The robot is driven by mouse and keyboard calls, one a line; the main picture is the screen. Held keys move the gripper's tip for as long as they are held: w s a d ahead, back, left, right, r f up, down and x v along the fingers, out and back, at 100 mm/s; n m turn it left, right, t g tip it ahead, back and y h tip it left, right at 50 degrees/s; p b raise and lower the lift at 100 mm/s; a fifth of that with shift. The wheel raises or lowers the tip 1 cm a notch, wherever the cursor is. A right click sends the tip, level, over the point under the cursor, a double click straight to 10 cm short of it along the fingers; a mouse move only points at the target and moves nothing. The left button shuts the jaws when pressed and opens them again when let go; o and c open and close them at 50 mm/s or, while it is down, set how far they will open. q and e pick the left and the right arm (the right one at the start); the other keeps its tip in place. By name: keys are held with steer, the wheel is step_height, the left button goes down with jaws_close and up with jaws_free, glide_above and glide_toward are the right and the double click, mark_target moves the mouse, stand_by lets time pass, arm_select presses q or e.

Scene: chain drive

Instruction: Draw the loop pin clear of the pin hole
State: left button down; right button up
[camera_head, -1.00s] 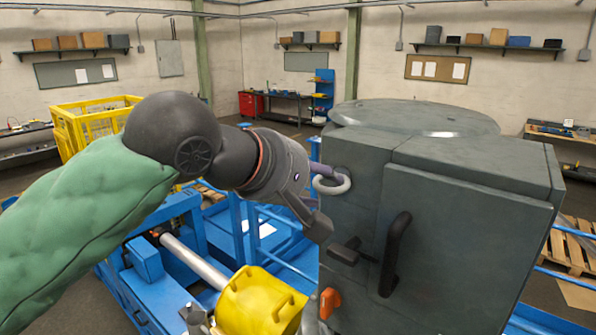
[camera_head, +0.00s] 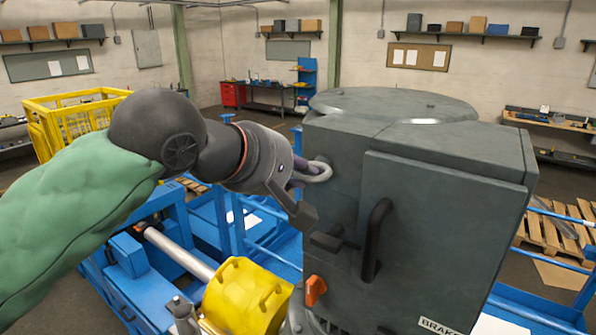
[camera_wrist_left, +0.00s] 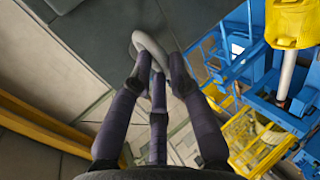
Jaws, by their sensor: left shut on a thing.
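The loop pin shows as a pale grey ring (camera_head: 319,172) at the left face of the dark grey housing (camera_head: 455,215). The ring also shows in the left wrist view (camera_wrist_left: 151,48). My left gripper (camera_head: 297,176) is shut on the ring, its dark fingers around it close to the housing face. In the left wrist view the fingertips (camera_wrist_left: 160,72) meet at the lower part of the ring. The pin hole is hidden behind the ring and fingers, and I cannot tell how deep the pin sits. My right gripper is not in view.
A yellow drum (camera_head: 245,297) and shaft (camera_head: 180,255) sit on a blue frame below my left arm. A yellow cage (camera_head: 68,122) stands at the back left.

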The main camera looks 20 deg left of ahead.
arm_select(q)
steer(key=shift+s+f, duration=0.1)
steer(key=shift+s, duration=0.05)
steer(key=s+a+b, duration=0.1)
steer(key=s+a, duration=0.2)
steer(key=s, duration=0.6)
steer(key=shift+s+a, duration=0.3)
steer(key=shift+s, duration=0.1)
stand_by(1.1)
steer(key=shift+w, duration=0.1)
